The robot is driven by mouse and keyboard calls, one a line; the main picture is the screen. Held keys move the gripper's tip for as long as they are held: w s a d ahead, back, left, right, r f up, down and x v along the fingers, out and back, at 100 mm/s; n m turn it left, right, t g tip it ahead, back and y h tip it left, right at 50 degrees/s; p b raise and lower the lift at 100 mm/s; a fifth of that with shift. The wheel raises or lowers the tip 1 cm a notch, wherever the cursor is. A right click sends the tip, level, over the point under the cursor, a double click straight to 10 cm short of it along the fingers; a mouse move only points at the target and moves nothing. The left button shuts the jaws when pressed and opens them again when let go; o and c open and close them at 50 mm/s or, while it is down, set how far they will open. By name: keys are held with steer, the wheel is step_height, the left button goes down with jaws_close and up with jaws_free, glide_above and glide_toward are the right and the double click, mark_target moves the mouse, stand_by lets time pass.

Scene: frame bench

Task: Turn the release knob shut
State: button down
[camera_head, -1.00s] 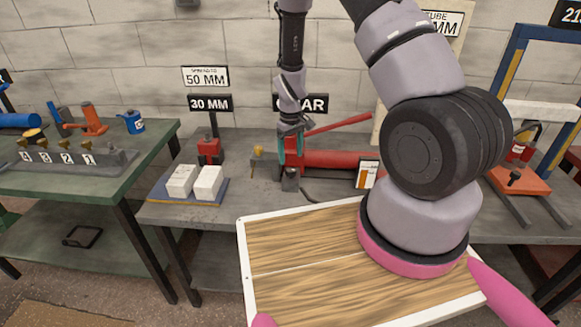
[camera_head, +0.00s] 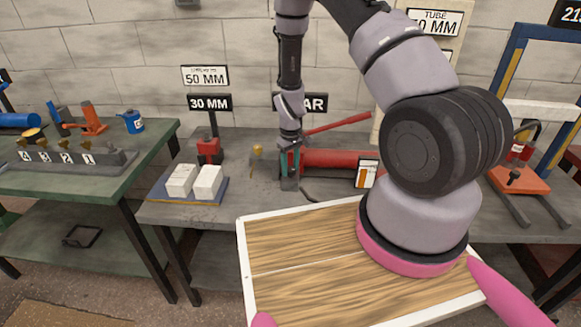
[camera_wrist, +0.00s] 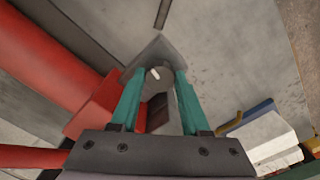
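The release knob (camera_wrist: 158,78) is a small grey round piece with a white mark, in the wrist view on a grey block. In the head view that block (camera_head: 290,184) stands at the left end of the red cylinder (camera_head: 335,159), and the knob is hidden by my fingers. My gripper (camera_wrist: 158,76) points down at the knob, one teal fingertip on either side of it. In the head view my gripper (camera_head: 289,172) is just above the block. The fingers are apart, but whether they touch the knob cannot be told.
A red lever (camera_head: 340,124) slopes up behind the cylinder. White blocks (camera_head: 207,182) lie on a blue mat to the left, near a red jack (camera_head: 209,150). A small yellow-topped piece (camera_head: 257,152) stands close left of my gripper. An orange-and-white card (camera_head: 366,174) stands right.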

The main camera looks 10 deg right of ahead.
steer(key=shift+m, duration=0.3)
steer(key=m, duration=0.7)
steer(key=shift+m, duration=0.3)
steer(key=m, duration=0.3)
steer(key=shift+m, duration=2.5)
steer(key=shift+c, duration=1.9)
jaws_free()
